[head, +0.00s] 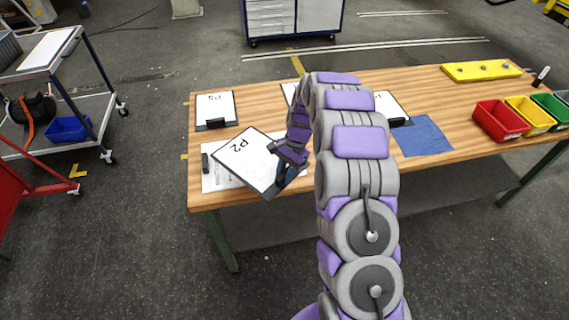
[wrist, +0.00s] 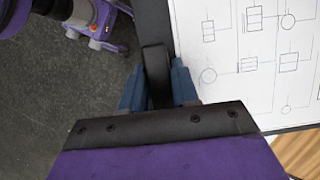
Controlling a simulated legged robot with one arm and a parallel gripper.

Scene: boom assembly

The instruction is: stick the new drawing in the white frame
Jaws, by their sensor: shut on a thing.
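My gripper (head: 284,174) is shut on the dark edge or clip of a clipboard marked P2 (head: 243,158), at the left front of the table. In the wrist view, my blue fingers (wrist: 157,85) are on either side of a black part. The clipboard's white sheet with a line diagram (wrist: 265,60) shows beside them. The held clipboard lies tilted across another white sheet (head: 216,180) with a black clip, partly covering it. Whether they touch I cannot tell. No white frame is clearly identifiable; my arm hides part of the table.
The wooden table (head: 440,95) also bears a clipboard (head: 215,105) at back left and another (head: 398,106) partly behind my arm. A blue cloth (head: 423,136), red bin (head: 498,121), yellow bin (head: 531,114) and yellow bar (head: 481,71) are at the right. A cart (head: 65,110) stands left.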

